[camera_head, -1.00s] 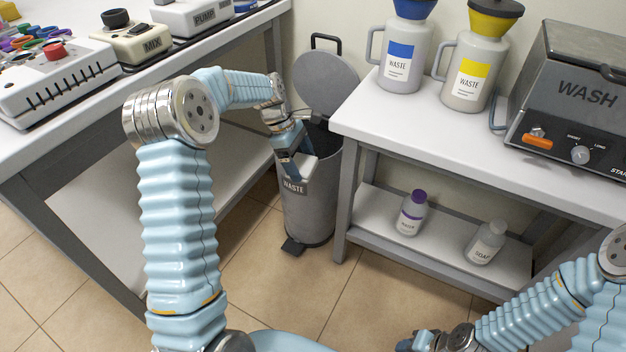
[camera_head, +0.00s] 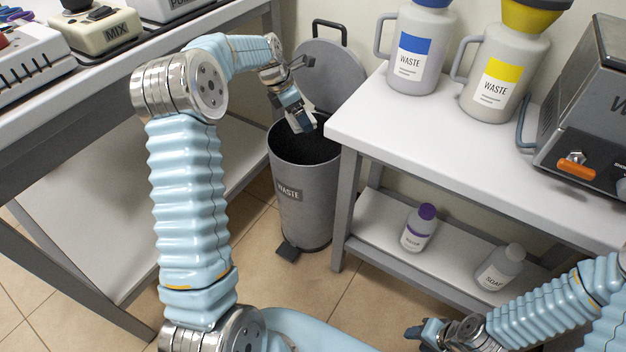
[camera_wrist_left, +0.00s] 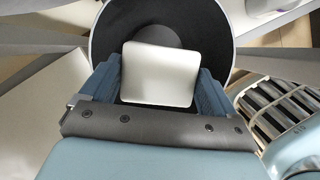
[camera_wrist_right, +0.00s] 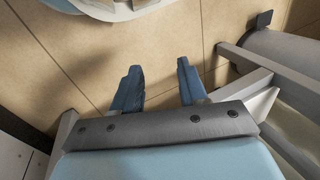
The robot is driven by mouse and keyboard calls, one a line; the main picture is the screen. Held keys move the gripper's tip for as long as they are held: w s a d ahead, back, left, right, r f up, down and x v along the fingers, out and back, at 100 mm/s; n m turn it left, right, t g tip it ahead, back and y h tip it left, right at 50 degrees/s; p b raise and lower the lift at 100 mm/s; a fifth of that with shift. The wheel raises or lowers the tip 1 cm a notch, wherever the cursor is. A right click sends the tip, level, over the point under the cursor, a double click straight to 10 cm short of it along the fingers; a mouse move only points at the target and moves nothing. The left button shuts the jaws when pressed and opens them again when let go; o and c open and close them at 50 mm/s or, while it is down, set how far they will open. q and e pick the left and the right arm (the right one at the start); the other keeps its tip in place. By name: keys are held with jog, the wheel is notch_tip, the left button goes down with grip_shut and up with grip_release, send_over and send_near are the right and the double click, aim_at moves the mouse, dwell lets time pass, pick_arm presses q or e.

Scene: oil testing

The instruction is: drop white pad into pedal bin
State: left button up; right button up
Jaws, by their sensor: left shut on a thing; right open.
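The white pad (camera_wrist_left: 159,74) is a flat, rounded square between the fingers of my left gripper in the left wrist view. My left gripper (camera_head: 302,122) is shut on it, over the open mouth of the pedal bin. The pedal bin (camera_head: 306,200) is a grey cylinder marked WASTE, with its round lid (camera_head: 331,76) tilted up behind and a dark inside. The bin's dark opening surrounds the pad in the left wrist view (camera_wrist_left: 110,40). My right gripper (camera_wrist_right: 158,86) is open and empty above the tiled floor, at the bottom right in the head view.
A white table (camera_head: 430,140) stands right of the bin, with two waste jugs and a wash machine (camera_head: 590,110) on top. Its lower shelf holds a purple-capped bottle (camera_head: 419,228) and a soap bottle (camera_head: 499,268). Another bench (camera_head: 130,70) stands at the left.

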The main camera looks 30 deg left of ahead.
pick_arm(q)
notch_tip(320, 180, down, 5)
jog(key=b, duration=0.4)
pick_arm(e)
jog(key=f, duration=0.1)
jog(key=d+f, duration=0.1)
jog(key=f, duration=0.2)
jog(key=shift+w+d+f, duration=0.25)
jog(key=shift+w+f, duration=0.05)
pick_arm(q)
jog(key=o, duration=0.7)
jog(key=shift+c, duration=0.2)
jog(key=shift+r, duration=0.1)
jog(key=p+v, duration=0.2)
jog(key=v, duration=1.1)
jog(key=shift+r, duration=0.35)
pick_arm(e)
jog(key=shift+s+a+r, duration=0.1)
jog(key=shift+a+r, duration=0.1)
jog(key=shift+r, duration=0.3)
jog(key=shift+s+a+r, duration=0.1)
jog(key=shift+a+r, duration=0.05)
jog(key=shift+r, duration=0.35)
